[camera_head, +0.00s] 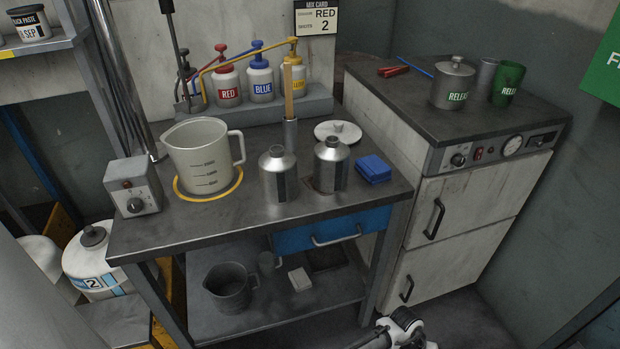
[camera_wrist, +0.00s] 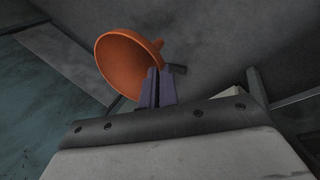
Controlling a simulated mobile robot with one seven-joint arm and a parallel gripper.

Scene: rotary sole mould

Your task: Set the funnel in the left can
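The left can (camera_head: 279,178) is a grey metal can with a narrow neck, standing upright on the workbench. A similar right can (camera_head: 331,168) stands close beside it. The orange funnel (camera_wrist: 122,62) shows in the wrist view, its wide mouth tilted to the left. My gripper (camera_wrist: 160,85) has its purple fingers close together at the funnel's right edge and appears shut on it. The fingers hide part of the funnel. In the head view the funnel and fingertips are out of sight; only part of my arm shows at the bottom edge.
A white jug (camera_head: 198,150) stands left of the cans on a yellow ring. A blue folded cloth (camera_head: 374,169) lies right of them, and a lid (camera_head: 338,131) and a cup with a stick (camera_head: 290,130) are behind. Pump bottles (camera_head: 260,83) line the back. The bench front is clear.

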